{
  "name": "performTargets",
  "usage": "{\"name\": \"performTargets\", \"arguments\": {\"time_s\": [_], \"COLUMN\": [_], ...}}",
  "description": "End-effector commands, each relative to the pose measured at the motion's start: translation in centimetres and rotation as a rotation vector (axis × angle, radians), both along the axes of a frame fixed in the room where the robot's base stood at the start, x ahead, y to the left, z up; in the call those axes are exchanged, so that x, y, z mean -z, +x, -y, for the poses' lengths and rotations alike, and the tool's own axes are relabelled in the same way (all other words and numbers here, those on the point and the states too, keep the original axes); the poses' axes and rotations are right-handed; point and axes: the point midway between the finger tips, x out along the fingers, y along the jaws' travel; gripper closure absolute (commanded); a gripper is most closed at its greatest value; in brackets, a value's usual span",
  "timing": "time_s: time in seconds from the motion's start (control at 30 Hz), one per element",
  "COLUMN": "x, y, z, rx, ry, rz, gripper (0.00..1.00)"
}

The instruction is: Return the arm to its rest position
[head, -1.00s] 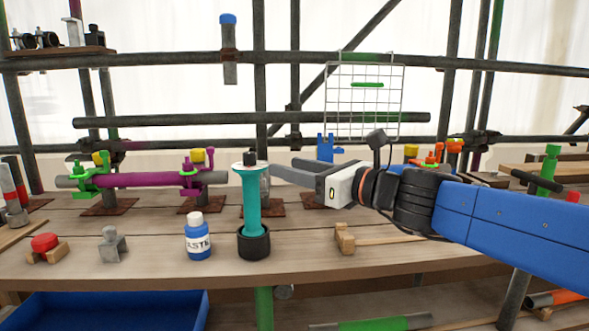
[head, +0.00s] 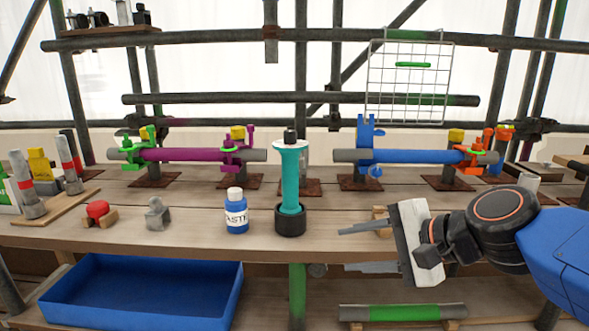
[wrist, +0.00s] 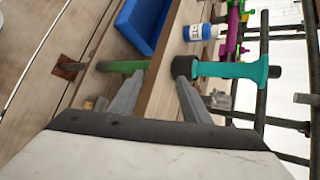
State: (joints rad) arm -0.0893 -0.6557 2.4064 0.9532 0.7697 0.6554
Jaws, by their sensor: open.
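My gripper (head: 350,247) is at the right of the head view, in front of the bench's front edge, with its fingers pointing left. It is open and empty; both fingers (wrist: 160,97) show apart in the wrist view. The teal spire (head: 289,185) stands upright in a black round base (head: 290,220) on the bench, left of my fingertips and apart from them. The spire and base also show beyond the fingers in the wrist view (wrist: 230,70). My blue arm enters from the right edge.
The wooden bench (head: 190,250) holds a blue-white bottle (head: 236,213), a grey block (head: 158,214) and a red knob (head: 97,211). Purple (head: 185,154) and blue (head: 415,157) tubes are clamped behind. A blue bin (head: 140,290) and green-banded pipe (head: 403,312) lie below.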

Motion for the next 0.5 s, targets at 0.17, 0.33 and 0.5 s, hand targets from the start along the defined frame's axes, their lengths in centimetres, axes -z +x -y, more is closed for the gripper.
{"name": "performTargets", "arguments": {"time_s": [0.17,0.33,0.5], "x": [5.7,10.2,13.1], "y": [-3.1,-6.0,-8.4], "z": [4.0,8.9,13.7], "rx": [-0.189,-0.397,-0.593], "ry": [-0.389,-0.747,-1.031], "rz": [0.087,0.131,0.131], "gripper": [0.57,0.57,0.57]}}
